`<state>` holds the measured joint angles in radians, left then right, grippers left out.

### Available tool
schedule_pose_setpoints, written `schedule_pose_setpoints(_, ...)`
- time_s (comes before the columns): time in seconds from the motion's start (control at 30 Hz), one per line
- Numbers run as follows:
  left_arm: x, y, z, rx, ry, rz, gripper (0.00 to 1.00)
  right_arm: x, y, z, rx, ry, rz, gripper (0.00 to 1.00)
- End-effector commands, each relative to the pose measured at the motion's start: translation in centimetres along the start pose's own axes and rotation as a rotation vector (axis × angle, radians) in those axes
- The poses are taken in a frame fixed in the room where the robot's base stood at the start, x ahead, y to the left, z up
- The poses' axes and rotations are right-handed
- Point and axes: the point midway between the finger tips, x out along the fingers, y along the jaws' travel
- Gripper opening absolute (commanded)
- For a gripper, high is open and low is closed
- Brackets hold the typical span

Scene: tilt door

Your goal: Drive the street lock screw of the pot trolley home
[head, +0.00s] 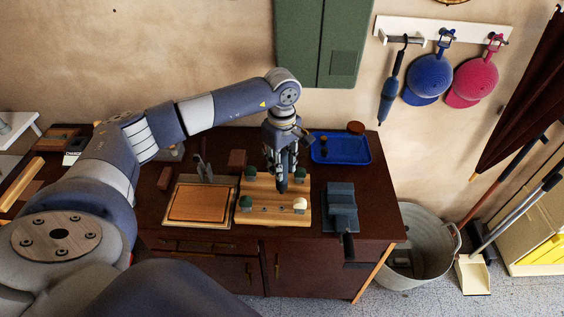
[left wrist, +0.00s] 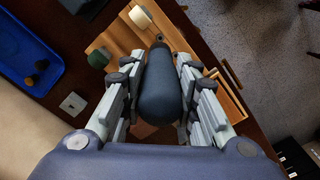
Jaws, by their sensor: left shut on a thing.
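The pot trolley (head: 250,216) is a pale wooden board on the cabinet top, with green wheels (head: 247,202) and one white wheel (head: 300,205) standing up from it. Small screw heads (head: 265,209) show near its front edge; I cannot tell which is the street lock screw. My left gripper (head: 283,168) is above the board, shut on a dark blue tool handle, likely a screwdriver (left wrist: 160,88). The handle fills the space between the fingers in the left wrist view (left wrist: 158,95). Its tip points down at the board; contact is hidden. My right gripper is out of view.
A framed wooden board (head: 198,205) lies left of the trolley, and a blue-grey vise-like tool (head: 342,208) stands right. A blue tray (head: 345,150) with small items is behind. A metal tub (head: 420,250) stands on the floor right of the cabinet (head: 230,265).

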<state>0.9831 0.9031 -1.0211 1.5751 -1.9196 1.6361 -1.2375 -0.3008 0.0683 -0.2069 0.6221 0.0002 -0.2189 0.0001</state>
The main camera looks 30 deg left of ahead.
Motion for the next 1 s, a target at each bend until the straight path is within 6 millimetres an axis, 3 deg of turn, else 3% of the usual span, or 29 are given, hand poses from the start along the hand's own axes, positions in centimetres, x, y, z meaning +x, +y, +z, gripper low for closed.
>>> schedule_pose_setpoints(0.3, 0.1, 0.0, 0.0, 0.004, 0.002, 0.000, 0.00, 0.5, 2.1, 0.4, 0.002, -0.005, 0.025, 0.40)
schedule_pose_setpoints(1.0, 5.8, 0.0, 0.0, 0.005, 0.001, 0.000, 0.00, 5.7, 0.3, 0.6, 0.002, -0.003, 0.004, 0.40)
